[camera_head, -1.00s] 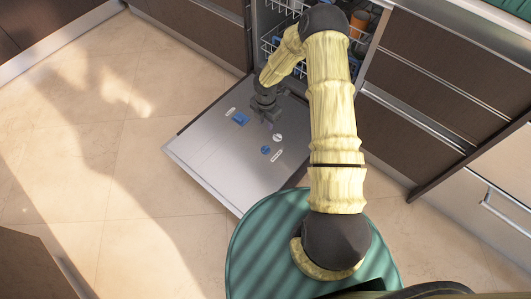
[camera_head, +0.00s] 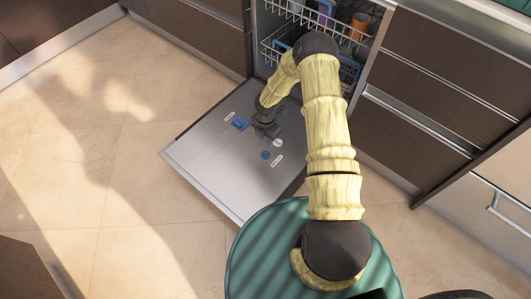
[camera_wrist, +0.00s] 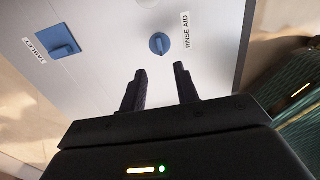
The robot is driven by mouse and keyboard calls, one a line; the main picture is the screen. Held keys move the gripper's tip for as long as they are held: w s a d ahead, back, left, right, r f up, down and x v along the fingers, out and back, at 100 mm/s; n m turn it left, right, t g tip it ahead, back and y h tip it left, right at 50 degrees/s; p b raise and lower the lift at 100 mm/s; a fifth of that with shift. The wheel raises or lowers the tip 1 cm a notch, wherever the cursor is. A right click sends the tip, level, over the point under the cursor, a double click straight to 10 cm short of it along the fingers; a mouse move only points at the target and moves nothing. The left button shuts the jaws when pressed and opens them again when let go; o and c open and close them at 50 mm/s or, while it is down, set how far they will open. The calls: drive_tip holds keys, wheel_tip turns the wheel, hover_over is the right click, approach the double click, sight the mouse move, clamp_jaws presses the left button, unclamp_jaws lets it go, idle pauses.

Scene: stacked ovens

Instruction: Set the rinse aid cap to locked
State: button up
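The rinse aid cap (camera_wrist: 159,43) is a blue round knob on the inner face of the open dishwasher door, beside a RINSE AID label (camera_wrist: 186,30). It has a raised grip across it and a pale mark at its lower edge. In the head view the cap (camera_head: 266,155) lies low on the door, near its printed label (camera_head: 277,161). My gripper (camera_wrist: 160,71) is open and empty, its two dark fingers apart. In the wrist view the fingertips sit just below the cap, without visible contact. I cannot read the cap's locked or unlocked setting.
The dishwasher door (camera_head: 205,165) lies folded down. Racks with dishes (camera_head: 325,20) are behind my arm. Drawers (camera_head: 440,75) stand at right; open tiled floor (camera_head: 90,120) is at left.

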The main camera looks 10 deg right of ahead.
sight(266, 153)
wheel_tip(266, 153, down, 10)
drive_tip(key=b, duration=0.3)
